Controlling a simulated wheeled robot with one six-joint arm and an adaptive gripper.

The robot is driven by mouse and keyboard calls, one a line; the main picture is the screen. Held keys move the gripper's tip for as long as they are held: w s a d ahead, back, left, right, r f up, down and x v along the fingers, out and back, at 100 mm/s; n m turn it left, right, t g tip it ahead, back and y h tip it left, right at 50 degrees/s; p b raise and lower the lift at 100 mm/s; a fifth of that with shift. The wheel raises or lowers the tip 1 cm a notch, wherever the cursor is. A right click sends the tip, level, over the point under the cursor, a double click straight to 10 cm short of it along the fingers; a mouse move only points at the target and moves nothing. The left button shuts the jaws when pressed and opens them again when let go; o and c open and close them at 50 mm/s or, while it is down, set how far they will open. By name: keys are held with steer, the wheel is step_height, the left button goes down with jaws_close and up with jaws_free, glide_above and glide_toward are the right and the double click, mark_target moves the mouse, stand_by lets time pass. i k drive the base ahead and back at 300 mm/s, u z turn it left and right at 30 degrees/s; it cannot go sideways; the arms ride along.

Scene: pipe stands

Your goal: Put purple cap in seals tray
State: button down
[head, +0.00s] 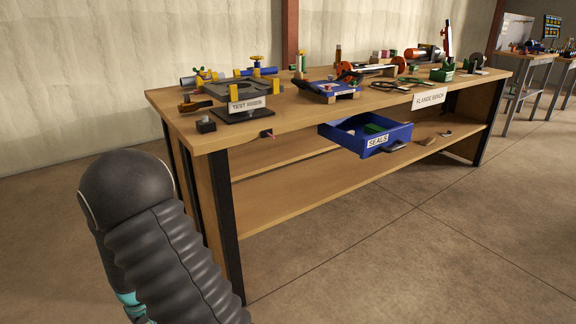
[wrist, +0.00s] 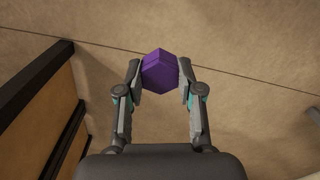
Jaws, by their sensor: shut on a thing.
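In the wrist view the purple cap (wrist: 160,71) sits between the two fingertips of my gripper (wrist: 160,78), which is shut on it. The floor shows behind and below the cap. In the head view the blue seals tray (head: 401,134), labelled SEALS, sticks out like an open drawer under the front of the bench top. A green item (head: 373,128) lies inside it. My arm fills the lower left of the head view, and neither my gripper nor the cap can be made out there.
The floor in front is clear. Another bench (head: 528,62) stands far right.

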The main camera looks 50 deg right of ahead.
mark_target(359, 134)
steer(key=u, duration=1.9)
steer(key=k, duration=1)
steer(key=z, duration=2.35)
